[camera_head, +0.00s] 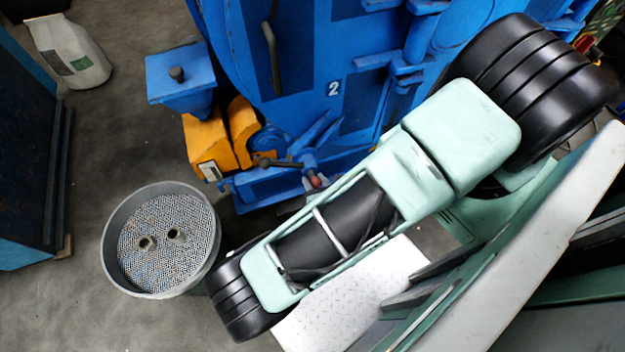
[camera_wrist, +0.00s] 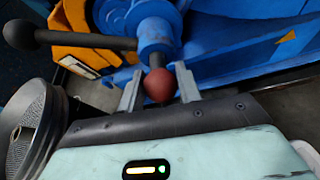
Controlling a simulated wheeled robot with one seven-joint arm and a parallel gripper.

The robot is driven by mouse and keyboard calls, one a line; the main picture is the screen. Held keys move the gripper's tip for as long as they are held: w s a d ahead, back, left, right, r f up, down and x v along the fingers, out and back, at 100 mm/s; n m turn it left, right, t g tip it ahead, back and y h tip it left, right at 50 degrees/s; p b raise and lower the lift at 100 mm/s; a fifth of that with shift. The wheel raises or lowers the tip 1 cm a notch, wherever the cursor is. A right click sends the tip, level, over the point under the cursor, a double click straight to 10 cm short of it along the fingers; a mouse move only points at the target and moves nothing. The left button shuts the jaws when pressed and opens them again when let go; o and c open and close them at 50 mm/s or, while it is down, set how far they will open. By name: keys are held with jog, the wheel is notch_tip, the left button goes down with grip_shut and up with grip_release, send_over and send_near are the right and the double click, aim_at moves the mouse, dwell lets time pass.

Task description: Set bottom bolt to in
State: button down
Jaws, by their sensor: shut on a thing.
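The bottom bolt area is at the lower edge of the blue machine door (camera_head: 300,80). A bar with a black ball end (camera_head: 265,161) sticks out left from a blue cylinder there; it also shows in the wrist view (camera_wrist: 85,40). A red ball knob (camera_wrist: 160,85) on a short dark stem sits below the blue cylinder (camera_wrist: 154,30); it is small in the head view (camera_head: 318,181). My gripper (camera_wrist: 158,88) has one finger on each side of the red knob and is shut on it. In the head view my arm hides most of the gripper.
A round grey bin with a perforated plate (camera_head: 160,240) stands on the floor at left, close to my arm's elbow. Orange blocks (camera_head: 215,135) sit beside the bolt. A white sack (camera_head: 68,52) and a dark blue cabinet (camera_head: 30,160) are farther left.

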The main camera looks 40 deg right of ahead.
jog(key=shift+d+r, duration=0.15)
jog(key=shift+d, duration=0.3)
jog(key=c, duration=1)
grip_release()
jog(key=shift+a, duration=0.1)
jog(key=shift+a, duration=0.1)
jog(key=v, duration=1.7)
jog(key=shift+s+p, duration=0.2)
jog(key=shift+p, duration=0.15)
